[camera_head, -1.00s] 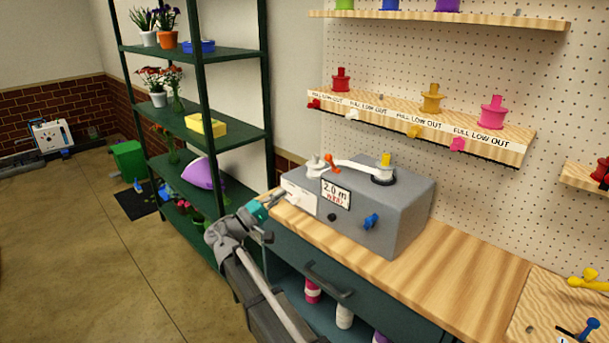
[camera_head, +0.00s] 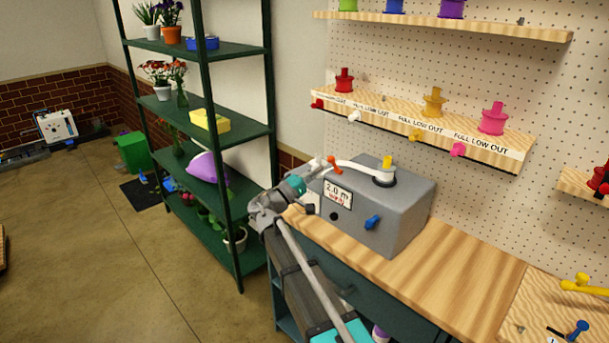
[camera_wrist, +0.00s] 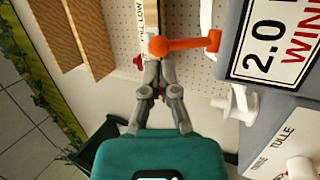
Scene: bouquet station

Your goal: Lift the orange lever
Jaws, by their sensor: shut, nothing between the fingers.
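The orange lever (camera_head: 335,163) sticks out at the top left of the grey machine (camera_head: 400,215), beside the white ribbon. In the wrist view the lever (camera_wrist: 187,45) is a short bar with a round knob at its left end. My gripper (camera_wrist: 161,66) is shut and empty, its fingertips just below that knob in the picture. I cannot tell whether they touch it. In the head view my gripper (camera_head: 312,172) is at the machine's left end, and its fingertips are hard to make out.
The machine bears a "2.0 m" sign (camera_head: 337,194) and a blue knob (camera_head: 372,222). A white fitting (camera_wrist: 236,104) projects near my gripper. A green shelf rack (camera_head: 235,165) stands to the left. The wooden bench top (camera_head: 455,270) is clear to the machine's right.

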